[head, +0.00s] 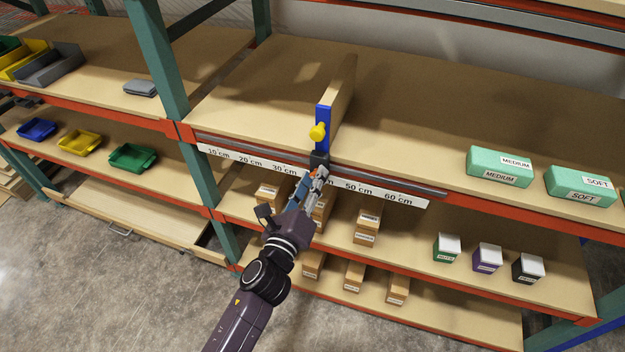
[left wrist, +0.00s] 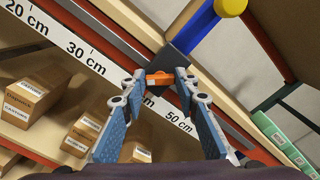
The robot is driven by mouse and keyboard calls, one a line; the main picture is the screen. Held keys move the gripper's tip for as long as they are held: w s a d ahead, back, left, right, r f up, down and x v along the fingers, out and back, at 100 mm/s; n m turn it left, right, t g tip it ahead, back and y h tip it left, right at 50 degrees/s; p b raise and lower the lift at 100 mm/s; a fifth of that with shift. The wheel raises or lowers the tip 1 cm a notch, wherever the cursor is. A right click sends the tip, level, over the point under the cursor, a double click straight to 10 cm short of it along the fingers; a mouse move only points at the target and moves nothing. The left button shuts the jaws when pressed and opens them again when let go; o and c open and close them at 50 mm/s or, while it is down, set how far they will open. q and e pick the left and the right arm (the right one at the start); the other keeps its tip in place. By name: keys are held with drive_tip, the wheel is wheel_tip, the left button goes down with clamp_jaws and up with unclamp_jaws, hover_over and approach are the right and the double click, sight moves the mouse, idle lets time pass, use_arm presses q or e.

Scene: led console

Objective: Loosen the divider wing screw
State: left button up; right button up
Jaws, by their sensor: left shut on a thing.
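The divider is a wooden panel (head: 343,90) standing upright on the upper shelf, with a blue front bracket (head: 323,115) and a round yellow knob (head: 317,132). The knob also shows at the top of the left wrist view (left wrist: 230,6). Below the bracket, a dark clamp block (head: 319,160) sits at the shelf's front rail. A small orange wing screw (left wrist: 160,78) is at the clamp's underside. My left gripper (head: 318,173) is shut on the orange wing screw, one fingertip at each side of it in the left wrist view (left wrist: 160,80). My right gripper is not in view.
A white centimetre scale (head: 310,175) runs along the shelf edge; the clamp is between 40 and 50 cm. Cartons (head: 367,225) stand on the shelf below, near my arm. Green MEDIUM (head: 490,160) and SOFT (head: 575,185) blocks lie to the right on the upper shelf.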

use_arm(q)
drive_tip(key=n, duration=0.3)
drive_tip(key=shift+n, duration=0.4)
drive_tip(key=n, duration=0.7)
drive_tip(key=n+p, duration=0.1)
drive_tip(key=n, duration=0.2)
drive_tip(key=shift+n, duration=0.4)
drive_tip(key=n+p, duration=0.3)
drive_tip(key=n, duration=0.9)
drive_tip(key=shift+d+r+n, duration=0.1)
drive_tip(key=shift+r+n, duration=0.05)
drive_tip(key=shift+n, duration=0.25)
